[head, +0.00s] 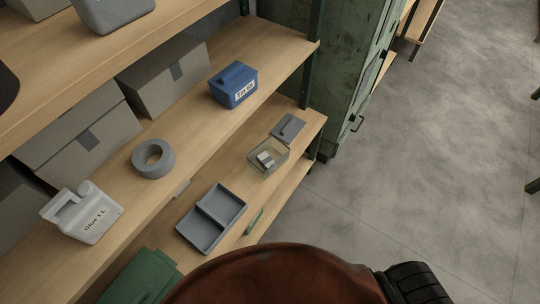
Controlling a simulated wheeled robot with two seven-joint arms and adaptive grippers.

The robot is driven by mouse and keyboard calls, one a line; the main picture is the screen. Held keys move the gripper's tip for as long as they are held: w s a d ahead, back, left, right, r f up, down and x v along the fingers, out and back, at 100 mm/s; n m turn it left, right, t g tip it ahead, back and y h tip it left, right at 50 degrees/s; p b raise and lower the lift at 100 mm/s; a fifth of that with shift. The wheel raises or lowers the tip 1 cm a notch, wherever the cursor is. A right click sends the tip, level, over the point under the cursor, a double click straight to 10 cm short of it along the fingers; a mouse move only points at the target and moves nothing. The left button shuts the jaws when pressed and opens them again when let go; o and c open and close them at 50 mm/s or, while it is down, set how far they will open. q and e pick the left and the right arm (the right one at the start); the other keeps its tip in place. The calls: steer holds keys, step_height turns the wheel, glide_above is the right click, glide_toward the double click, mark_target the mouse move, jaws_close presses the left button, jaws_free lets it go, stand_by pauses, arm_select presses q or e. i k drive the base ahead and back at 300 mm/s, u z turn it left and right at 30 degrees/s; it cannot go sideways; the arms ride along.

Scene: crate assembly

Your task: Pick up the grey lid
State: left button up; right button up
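The grey lid (288,127) is a small, flat, roughly square piece with a darker raised handle on top. It lies on the lower shelf near the shelf's right end. Just in front of it stands a small clear container (255,163) with pale blocks inside. The lid and the container look very close; I cannot tell whether they touch. Neither of my grippers shows in the head view, so nothing is seen at the lid.
Above stand a blue box (234,85), a tape roll (153,158) and a glue jug (87,217). A green cabinet (350,60) stands behind the lid.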

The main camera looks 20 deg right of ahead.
mark_target(289, 126)
steer(key=k, duration=0.5)
steer(key=z, duration=1.65)
steer(key=i, duration=1.6)
steer(key=u, duration=2.25)
